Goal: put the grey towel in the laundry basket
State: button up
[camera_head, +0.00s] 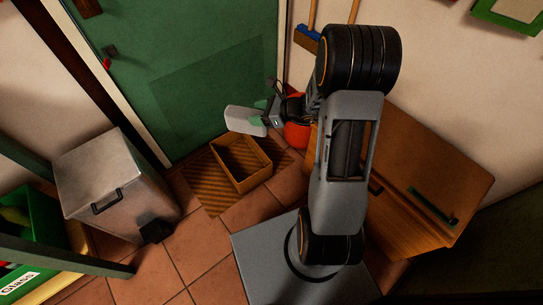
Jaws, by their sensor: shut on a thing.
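My gripper (265,119) is shut on a pale grey, flat, folded-looking towel (243,121). The towel sticks out to the left from the fingers, in front of the green door. An open, tan, box-shaped basket (245,184) stands on the striped doormat; it is the likeliest laundry basket in view, and its inside looks empty. The gripper and towel appear in the picture just above the basket's far rim. From this one view I cannot tell how high they are, or whether they are over its opening.
A red-orange round thing (297,134) is partly hidden behind my arm. Tiles (190,250) before the mat are clear.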

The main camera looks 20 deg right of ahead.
aim_at(241, 154)
jog(key=z, duration=1.4)
jog(key=k, duration=1.25)
jog(key=u, duration=1.25)
jog(key=i, duration=1.7)
